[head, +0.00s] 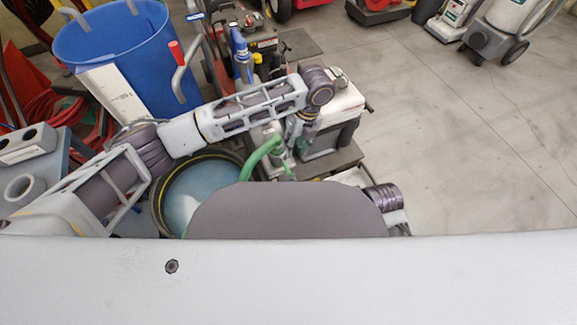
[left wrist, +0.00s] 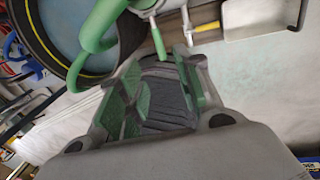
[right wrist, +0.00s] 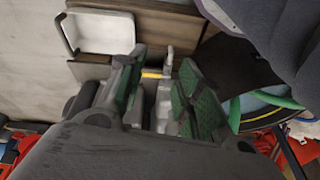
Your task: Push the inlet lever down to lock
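A short green-tipped lever (left wrist: 158,42) hangs from a metal fitting (left wrist: 143,6) in the left wrist view; I take it for the inlet lever. My left gripper (left wrist: 156,60) is open, with the lever's tip at the gap between its green-padded fingers; contact cannot be made out. In the head view the left gripper (head: 291,138) is small and partly hidden by its arm, beside the green hose (head: 262,152). My right gripper (right wrist: 162,62) is open and appears empty, with a metal fitting and a yellow part (right wrist: 154,74) beyond its fingers.
A round tub of bluish water (head: 205,187) stands below the left arm. A tall blue bin (head: 120,45) is behind it. A white tray (right wrist: 103,32) lies near the right gripper. Machines crowd the area behind the left gripper; the floor (head: 450,140) at right is clear.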

